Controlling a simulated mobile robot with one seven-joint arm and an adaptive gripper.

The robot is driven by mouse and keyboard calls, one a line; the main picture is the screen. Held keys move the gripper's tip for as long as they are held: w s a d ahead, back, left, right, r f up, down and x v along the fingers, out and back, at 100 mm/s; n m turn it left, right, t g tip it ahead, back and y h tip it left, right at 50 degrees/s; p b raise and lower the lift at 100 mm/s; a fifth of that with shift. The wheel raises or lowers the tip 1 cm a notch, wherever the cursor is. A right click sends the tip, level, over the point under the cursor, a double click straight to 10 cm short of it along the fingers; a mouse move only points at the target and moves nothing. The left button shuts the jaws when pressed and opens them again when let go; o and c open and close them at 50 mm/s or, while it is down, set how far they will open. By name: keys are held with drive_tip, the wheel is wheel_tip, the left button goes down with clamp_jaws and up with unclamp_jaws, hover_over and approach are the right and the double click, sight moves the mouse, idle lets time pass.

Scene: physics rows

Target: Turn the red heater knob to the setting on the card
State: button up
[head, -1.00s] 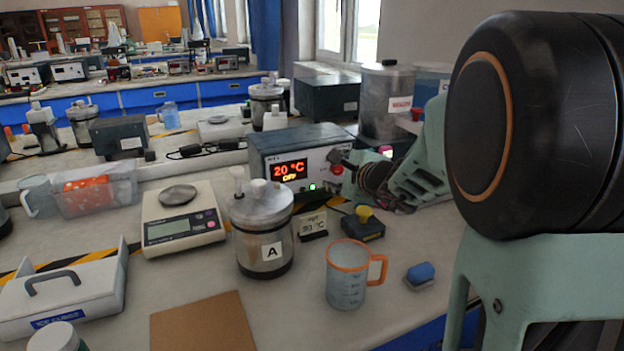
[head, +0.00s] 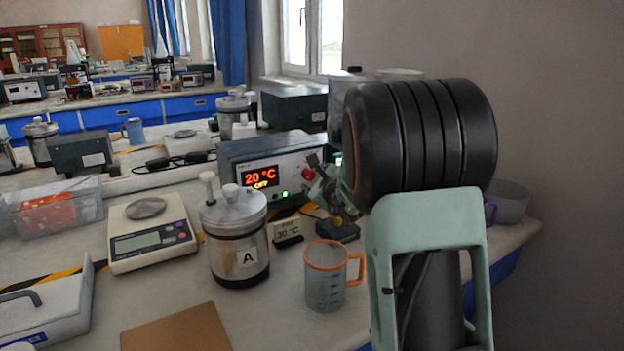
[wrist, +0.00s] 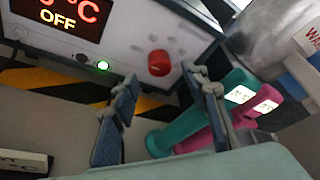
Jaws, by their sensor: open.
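The heater (head: 265,155) is a box with a lit display (head: 264,177) reading 20 °C and OFF. Its red knob (head: 308,174) is on the front panel, right of the display. The knob also shows in the wrist view (wrist: 158,63). A small card (head: 287,232) stands before the heater; it shows a °C value whose first digit is hard to read. My gripper (wrist: 162,92) is open and empty. In the wrist view its fingers are either side of and below the knob, apart from it. In the head view my gripper (head: 322,170) is beside the knob, partly hidden by my arm.
Jar A (head: 237,240) stands left of the card, and an orange-rimmed jug (head: 326,278) in front. A dark block (head: 337,230) sits near the heater. In the wrist view, green (wrist: 180,132) and pink (wrist: 192,140) objects lie close to the right finger. A scale (head: 152,238) is farther left.

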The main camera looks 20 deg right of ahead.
sight(311, 176)
drive_tip(key=shift+x, duration=1.65)
drive_tip(key=shift+c, duration=0.5)
drive_tip(key=c, duration=1)
clamp_jaws()
